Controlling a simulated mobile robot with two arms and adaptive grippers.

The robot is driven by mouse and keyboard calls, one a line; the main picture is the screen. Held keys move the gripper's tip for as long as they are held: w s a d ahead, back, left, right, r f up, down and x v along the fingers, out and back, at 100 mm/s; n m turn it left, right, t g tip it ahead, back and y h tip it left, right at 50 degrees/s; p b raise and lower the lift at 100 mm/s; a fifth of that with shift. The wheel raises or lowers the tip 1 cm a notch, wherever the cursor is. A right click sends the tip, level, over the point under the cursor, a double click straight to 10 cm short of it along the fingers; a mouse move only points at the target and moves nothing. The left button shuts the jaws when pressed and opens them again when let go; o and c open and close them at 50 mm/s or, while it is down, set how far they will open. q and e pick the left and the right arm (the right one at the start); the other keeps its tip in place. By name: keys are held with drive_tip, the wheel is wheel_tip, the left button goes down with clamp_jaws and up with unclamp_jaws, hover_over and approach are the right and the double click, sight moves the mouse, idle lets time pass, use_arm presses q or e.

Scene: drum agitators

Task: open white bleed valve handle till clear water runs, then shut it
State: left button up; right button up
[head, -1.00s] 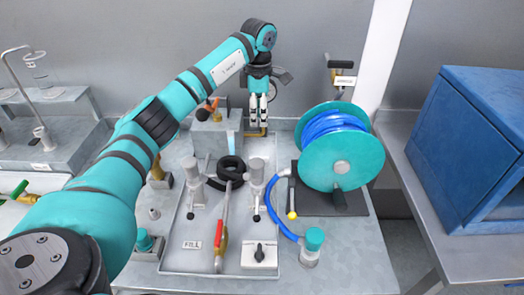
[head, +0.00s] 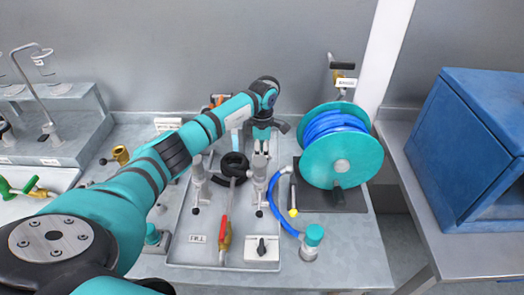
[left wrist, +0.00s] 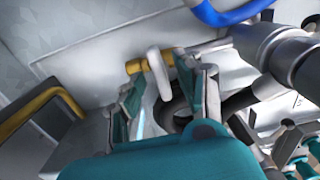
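The white bleed valve handle (left wrist: 158,74) shows in the left wrist view, standing out from a brass fitting (left wrist: 136,67) on a pale wall. My left gripper (left wrist: 165,88) is open, with its two teal fingers apart on either side of the handle in that picture. I cannot tell whether either finger touches it. In the head view my left gripper (head: 262,147) points down behind the two grey upright fittings, and it hides the handle and brass fitting there. No running water can be made out. My right gripper is in neither view.
A teal reel with blue hose (head: 342,160) stands close to the right of my gripper. A black coiled hose (head: 232,166) and a red-handled lever (head: 224,230) are in the tray (head: 180,250). A blue cabinet (head: 465,150) stands at far right.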

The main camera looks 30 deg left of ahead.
use_arm(q)
drive_tip(key=shift+c, duration=0.2)
clamp_jaws()
drive_tip(key=shift+n, duration=0.3)
drive_tip(key=shift+n+b, duration=0.45)
drive_tip(key=shift+n, duration=0.45)
drive_tip(key=n, duration=0.3)
drive_tip(key=shift+a+n+b, duration=0.1)
drive_tip(key=shift+n+b, duration=0.2)
drive_tip(key=shift+b, duration=0.05)
drive_tip(key=n, duration=0.5)
drive_tip(key=shift+r, duration=0.1)
drive_tip(key=n, duration=0.5)
drive_tip(key=shift+n, duration=0.4)
